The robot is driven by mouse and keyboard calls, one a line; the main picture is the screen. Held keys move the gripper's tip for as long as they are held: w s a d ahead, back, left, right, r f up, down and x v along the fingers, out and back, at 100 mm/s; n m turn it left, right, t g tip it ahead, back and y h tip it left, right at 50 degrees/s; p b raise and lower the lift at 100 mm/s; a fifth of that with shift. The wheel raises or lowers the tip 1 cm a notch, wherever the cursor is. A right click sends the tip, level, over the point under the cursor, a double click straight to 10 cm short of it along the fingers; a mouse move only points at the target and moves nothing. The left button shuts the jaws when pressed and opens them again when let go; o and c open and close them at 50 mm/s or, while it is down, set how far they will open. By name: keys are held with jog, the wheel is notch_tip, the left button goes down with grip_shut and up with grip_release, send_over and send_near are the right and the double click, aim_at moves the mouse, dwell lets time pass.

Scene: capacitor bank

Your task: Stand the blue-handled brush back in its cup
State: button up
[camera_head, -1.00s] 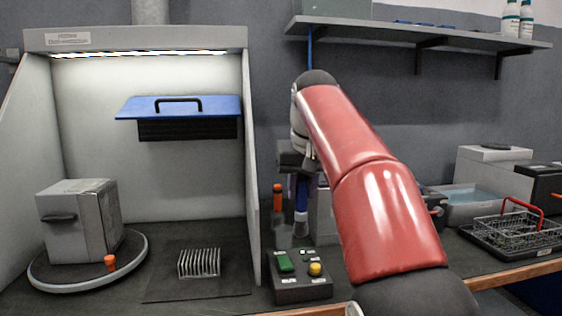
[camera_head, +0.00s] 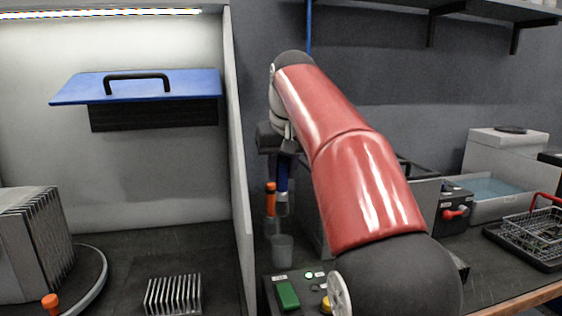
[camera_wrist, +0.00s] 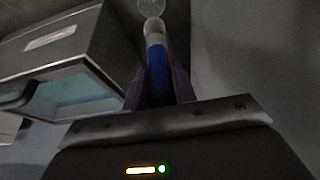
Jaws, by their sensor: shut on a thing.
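My gripper (camera_head: 282,160) is shut on the blue-handled brush (camera_head: 282,180), which hangs upright with its pale end down. In the wrist view the blue handle (camera_wrist: 158,72) sits between my two dark fingers (camera_wrist: 158,88). A clear cup (camera_head: 281,250) stands on the bench below the brush. In the head view a gap shows between the brush's lower end and the cup's rim. A clear round shape (camera_wrist: 152,8) lies beyond the brush tip in the wrist view; I cannot tell whether it is the cup. My red arm hides part of the bench behind.
An orange-handled brush (camera_head: 270,195) stands in a clear holder just left of the blue one. A control box with a green button (camera_head: 287,295) sits in front of the cup. The hood's side wall (camera_head: 238,170) is close on the left. A grey box (camera_wrist: 65,60) shows in the wrist view.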

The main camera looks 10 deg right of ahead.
aim_at(283, 202)
jog(key=shift+f+b, duration=0.7)
jog(key=shift+f, duration=0.85)
jog(key=shift+f+b, duration=2.95)
jog(key=shift+f, duration=0.5)
jog(key=o, duration=1.1)
jog(key=shift+c, duration=0.2)
jog(key=p+v, duration=0.2)
jog(key=v, duration=0.5)
jog(key=shift+s+r, duration=0.2)
jog(key=shift+r, duration=0.2)
